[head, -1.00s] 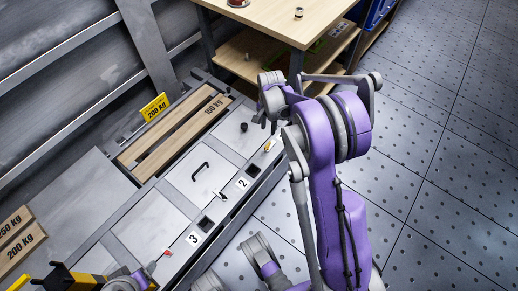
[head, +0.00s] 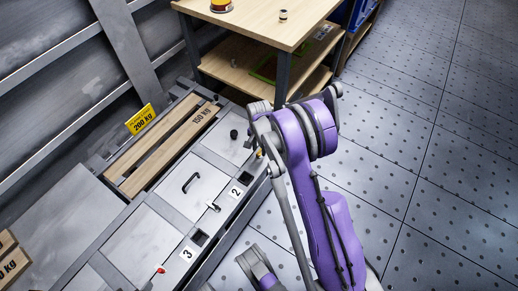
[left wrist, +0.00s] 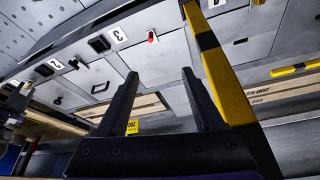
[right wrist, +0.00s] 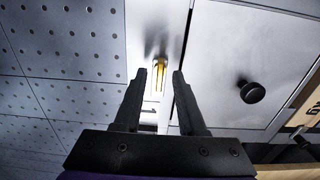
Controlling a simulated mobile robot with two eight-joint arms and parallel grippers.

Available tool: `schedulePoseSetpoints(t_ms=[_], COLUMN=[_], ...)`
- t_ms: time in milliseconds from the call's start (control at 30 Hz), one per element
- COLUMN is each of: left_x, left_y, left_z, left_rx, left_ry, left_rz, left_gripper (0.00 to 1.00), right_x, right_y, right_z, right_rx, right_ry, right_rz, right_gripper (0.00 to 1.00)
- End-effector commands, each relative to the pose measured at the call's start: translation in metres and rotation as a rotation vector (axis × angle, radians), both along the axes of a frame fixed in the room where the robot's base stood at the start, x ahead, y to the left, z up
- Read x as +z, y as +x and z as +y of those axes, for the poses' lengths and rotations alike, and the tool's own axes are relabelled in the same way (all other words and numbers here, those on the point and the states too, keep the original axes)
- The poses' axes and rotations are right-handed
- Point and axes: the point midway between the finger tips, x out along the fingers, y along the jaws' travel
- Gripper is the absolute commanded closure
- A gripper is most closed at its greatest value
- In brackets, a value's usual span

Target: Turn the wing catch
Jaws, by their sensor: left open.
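A yellow catch (right wrist: 161,72) stands on the grey deck in the right wrist view; it shows small beside my right arm in the head view (head: 259,153). My right gripper (right wrist: 159,78) is open, its fingertips on either side of the catch in the picture, with gaps visible; contact cannot be told. Other catches are a silver one (head: 213,207) near label 2 and a red-tipped one (head: 160,269) near label 3, also in the left wrist view (left wrist: 152,37).
A black knob (right wrist: 252,92) is right of the catch. A hatch with a black handle (head: 191,182) lies behind label 2. A wooden workbench (head: 280,22) stands at the back. A yellow-and-black bar (left wrist: 222,78) rises close beside my left gripper. The perforated floor (head: 420,110) is open.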

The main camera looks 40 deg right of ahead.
Motion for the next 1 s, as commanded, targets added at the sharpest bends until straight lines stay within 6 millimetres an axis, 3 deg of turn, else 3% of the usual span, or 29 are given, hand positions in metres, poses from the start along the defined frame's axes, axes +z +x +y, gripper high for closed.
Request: schedulePoseSetpoints(t_ms=[133, 367, 1000], left_x=[0.0002, 0.0002, -0.0011], left_y=[-0.0001, -0.0001, 0.0001], left_z=[0.0000, 0.0000, 0.0000], left_rx=[0.000, 0.000, 0.000], left_ry=[0.000, 0.000, 0.000], left_rz=[0.000, 0.000, 0.000], left_gripper=[0.31, 0.31, 0.31], right_x=[0.0003, 0.0005, 0.0001], right_y=[0.0000, -0.0001, 0.0000], right_z=[0.0001, 0.0000, 0.0000], right_rx=[0.000, 0.000, 0.073], right_ry=[0.000, 0.000, 0.000], right_rz=[0.000, 0.000, 0.000], right_gripper=[0.60, 1.00, 1.00])
